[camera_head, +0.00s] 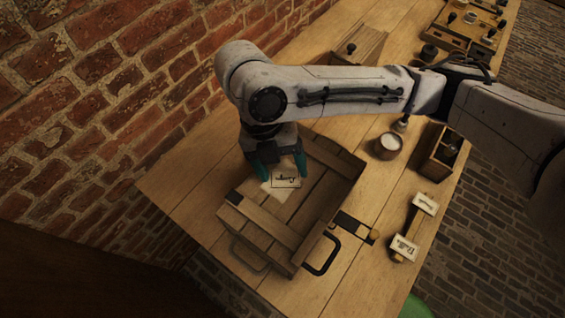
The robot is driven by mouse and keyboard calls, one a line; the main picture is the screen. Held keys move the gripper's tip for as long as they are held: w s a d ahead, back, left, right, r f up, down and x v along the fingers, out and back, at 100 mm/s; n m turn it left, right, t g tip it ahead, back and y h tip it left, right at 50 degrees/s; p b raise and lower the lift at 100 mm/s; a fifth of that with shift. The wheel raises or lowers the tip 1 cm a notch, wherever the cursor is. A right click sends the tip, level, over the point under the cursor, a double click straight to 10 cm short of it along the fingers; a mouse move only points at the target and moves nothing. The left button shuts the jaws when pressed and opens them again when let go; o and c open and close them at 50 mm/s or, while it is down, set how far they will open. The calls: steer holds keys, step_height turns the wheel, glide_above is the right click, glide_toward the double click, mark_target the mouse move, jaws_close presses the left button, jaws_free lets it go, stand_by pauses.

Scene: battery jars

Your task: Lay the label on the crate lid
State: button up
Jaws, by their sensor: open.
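A wooden crate (308,242) with slatted boards on top and dark metal handles stands on the table. Whether the fingertips touch the label or the boards I cannot tell.
A white-filled cup (388,146) and a small wooden box (441,152) stand to the right. A wooden bar with two written cards (405,248) lies at the lower right. A wooden box (360,45) stands behind my arm. A brick wall (110,90) borders the table's left.

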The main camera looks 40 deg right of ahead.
steer(key=v, duration=1)
steer(key=shift+r, duration=0.35)
steer(key=shift+w, duration=0.1)
